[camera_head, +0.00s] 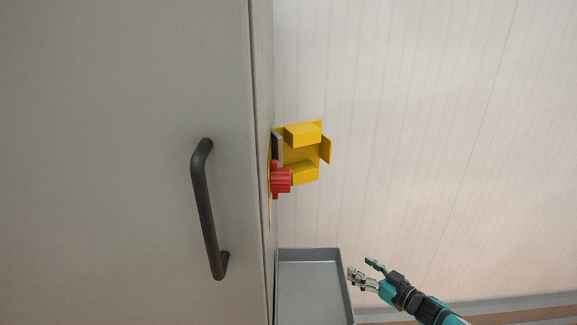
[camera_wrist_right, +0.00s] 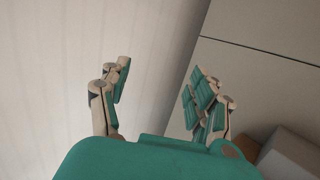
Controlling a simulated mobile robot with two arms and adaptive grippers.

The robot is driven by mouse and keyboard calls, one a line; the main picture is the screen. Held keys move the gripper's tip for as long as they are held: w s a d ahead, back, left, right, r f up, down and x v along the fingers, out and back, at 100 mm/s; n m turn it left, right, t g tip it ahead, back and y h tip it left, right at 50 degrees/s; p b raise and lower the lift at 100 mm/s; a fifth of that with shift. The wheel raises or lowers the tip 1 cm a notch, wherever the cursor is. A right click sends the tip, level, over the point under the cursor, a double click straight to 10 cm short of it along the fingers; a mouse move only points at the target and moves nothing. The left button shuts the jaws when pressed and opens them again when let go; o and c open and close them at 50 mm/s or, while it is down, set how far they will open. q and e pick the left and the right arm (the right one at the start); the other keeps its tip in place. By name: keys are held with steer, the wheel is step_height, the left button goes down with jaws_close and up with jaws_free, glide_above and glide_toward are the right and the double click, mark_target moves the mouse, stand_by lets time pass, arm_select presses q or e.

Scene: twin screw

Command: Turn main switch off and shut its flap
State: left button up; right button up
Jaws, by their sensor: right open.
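The red main switch (camera_head: 281,179) sits on the side face of a grey cabinet, in the middle of the head view. Its yellow flap (camera_head: 302,153) stands open, swung out from the cabinet side above and to the right of the red knob. My right gripper (camera_head: 360,269) is open and empty, low and to the right of the switch, near the tray, well apart from the switch. In the right wrist view its fingers (camera_wrist_right: 158,85) are spread with nothing between them. My left gripper is not in view.
The grey cabinet front (camera_head: 110,150) with a dark handle (camera_head: 206,210) fills the left. A grey tray (camera_head: 312,253) stands beside the cabinet, below the switch. A pale panelled wall (camera_head: 450,120) lies behind. The space between gripper and flap looks clear.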

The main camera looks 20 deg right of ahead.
mark_target(289, 178)
steer(key=s+a+r+n+g+y+p, duration=0.1)
steer(key=a+r+n+g+y, duration=0.3)
steer(key=r, duration=1.1)
steer(key=s+a+r+n+y+p, duration=0.15)
steer(key=r+y, duration=0.45)
steer(key=r, duration=0.9)
steer(key=s+a+r+n+g+y+p, duration=0.1)
steer(key=s+a+r+n+g+y, duration=0.15)
steer(key=s+r+g, duration=0.55)
steer(key=shift+n+t+h, duration=0.35)
steer(key=shift+n+t, duration=0.05)
steer(key=shift+t, duration=0.5)
steer(key=p+x, duration=0.2)
steer(key=x, duration=0.3)
steer(key=s+r+p+x, duration=0.1)
steer(key=p+x, duration=0.1)
steer(key=x, duration=0.4)
steer(key=r+p+x, duration=0.1)
steer(key=p+x, duration=0.1)
steer(key=x, duration=0.4)
steer(key=shift+s+a+p, duration=0.15)
steer(key=shift+s+p, duration=0.1)
steer(key=shift+p, duration=0.05)
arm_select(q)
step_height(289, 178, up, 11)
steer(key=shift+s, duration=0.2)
arm_select(e)
steer(key=shift+f, duration=0.1)
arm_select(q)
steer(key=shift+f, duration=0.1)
